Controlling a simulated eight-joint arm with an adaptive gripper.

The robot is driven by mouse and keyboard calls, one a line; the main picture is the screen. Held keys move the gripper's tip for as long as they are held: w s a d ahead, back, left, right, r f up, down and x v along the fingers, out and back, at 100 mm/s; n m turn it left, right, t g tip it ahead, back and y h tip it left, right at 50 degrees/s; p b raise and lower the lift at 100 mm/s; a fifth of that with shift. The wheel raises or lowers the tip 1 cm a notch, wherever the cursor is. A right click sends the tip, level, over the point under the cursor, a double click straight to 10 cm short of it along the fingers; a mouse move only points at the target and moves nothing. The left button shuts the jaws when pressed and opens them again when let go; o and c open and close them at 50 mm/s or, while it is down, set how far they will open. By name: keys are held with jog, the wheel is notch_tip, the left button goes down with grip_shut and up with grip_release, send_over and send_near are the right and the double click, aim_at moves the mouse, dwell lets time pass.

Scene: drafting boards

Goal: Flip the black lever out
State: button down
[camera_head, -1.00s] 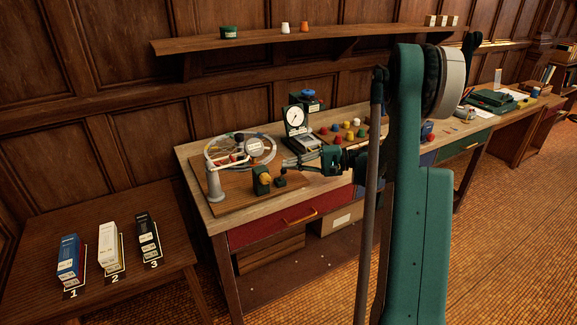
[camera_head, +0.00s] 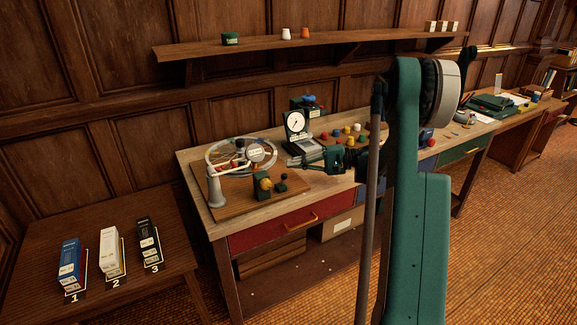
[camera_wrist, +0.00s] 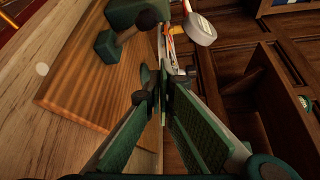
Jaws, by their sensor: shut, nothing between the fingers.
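A small black-knobbed lever (camera_head: 282,178) stands on a dark base at the right front of a wooden board (camera_head: 232,201) in the head view. In the wrist view a black knob (camera_wrist: 147,20) shows at the top beside dark green blocks; I take it to be on the same board. My gripper (camera_head: 290,162) points left behind and slightly above the lever, apart from it in the head view. Its fingers (camera_wrist: 157,92) are shut and empty in the wrist view. Dark round shapes beside the fingertips are hard to tell apart from the fingers.
Left of the lever stands a green block with a yellow knob (camera_head: 265,184). A white post with an arm (camera_head: 214,186) and a ring (camera_head: 210,155) occupy the board's left. A dial gauge (camera_head: 295,124) and several coloured knobs stand behind my gripper.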

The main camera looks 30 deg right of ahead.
jog(key=v, duration=0.2)
jog(key=f+v, duration=0.1)
jog(key=v, duration=0.1)
jog(key=p+v, duration=0.1)
jog(key=v, duration=0.2)
jog(key=shift+d+f, duration=0.2)
jog(key=shift+f, duration=0.15)
jog(key=shift+a, duration=0.1)
